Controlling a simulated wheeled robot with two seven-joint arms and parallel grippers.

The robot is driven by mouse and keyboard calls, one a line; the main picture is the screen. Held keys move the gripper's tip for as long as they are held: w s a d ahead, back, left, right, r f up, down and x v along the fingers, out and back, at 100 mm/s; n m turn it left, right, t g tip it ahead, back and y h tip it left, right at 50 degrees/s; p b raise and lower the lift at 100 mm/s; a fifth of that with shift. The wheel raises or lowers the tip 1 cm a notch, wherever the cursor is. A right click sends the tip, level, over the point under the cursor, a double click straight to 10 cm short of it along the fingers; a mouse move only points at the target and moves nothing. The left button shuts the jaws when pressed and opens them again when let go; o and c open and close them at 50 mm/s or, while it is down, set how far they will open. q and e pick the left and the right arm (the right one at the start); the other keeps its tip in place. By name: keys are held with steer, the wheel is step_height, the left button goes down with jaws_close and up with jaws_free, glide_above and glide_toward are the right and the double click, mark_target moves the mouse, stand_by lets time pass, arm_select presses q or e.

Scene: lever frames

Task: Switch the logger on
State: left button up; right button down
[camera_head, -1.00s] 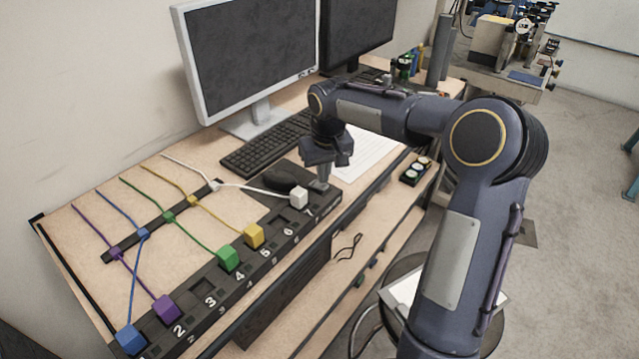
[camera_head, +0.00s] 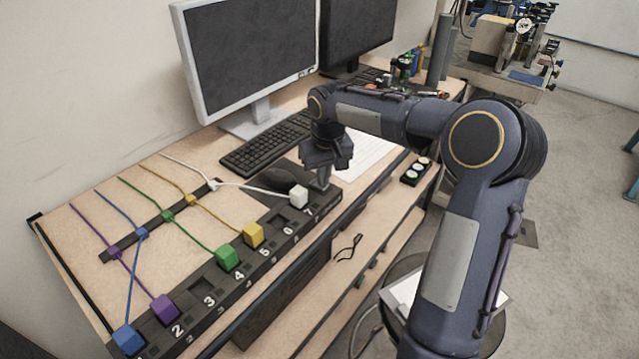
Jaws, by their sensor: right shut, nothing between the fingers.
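A long black strip unit (camera_head: 247,262) with numbered sockets, which I take to be the logger, runs along the front edge of the desk. Coloured plugs sit on it: blue (camera_head: 128,339), purple (camera_head: 164,308), green (camera_head: 227,258), yellow (camera_head: 252,235) and white (camera_head: 299,196). My right gripper (camera_head: 321,182) points down at the far right end of the strip, just right of the white plug. It is shut and empty. Its fingertips are small here, and I cannot tell whether they touch the unit. Any switch at that end is hidden or too small to tell. My left gripper is not in view.
White paper (camera_head: 367,152) lies right of the gripper. Cables pass through a dark bar (camera_head: 128,242) on the desk. A small black box with round buttons (camera_head: 416,172) is further right.

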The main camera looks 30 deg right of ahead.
steer(key=shift+f, duration=0.25)
steer(key=shift+r, duration=0.1)
step_height(320, 180, up, 7)
steer(key=p, duration=0.5)
steer(key=shift+p, duration=0.4)
steer(key=s+a+r+t+y, duration=0.15)
steer(key=s+a, duration=0.25)
steer(key=s, duration=0.7)
steer(key=s+a+r+t+y, duration=0.1)
steer(key=s+a+r, duration=0.2)
steer(key=s, duration=0.7)
steer(key=s+a+f, duration=0.2)
steer(key=s, duration=0.2)
steer(key=s+a+f+t+y, duration=0.1)
steer(key=s+a+f, duration=0.1)
steer(key=s, duration=0.1)
steer(key=shift+s+a, duration=0.25)
steer(key=shift+s, duration=0.15)
steer(key=shift+y, duration=0.25)
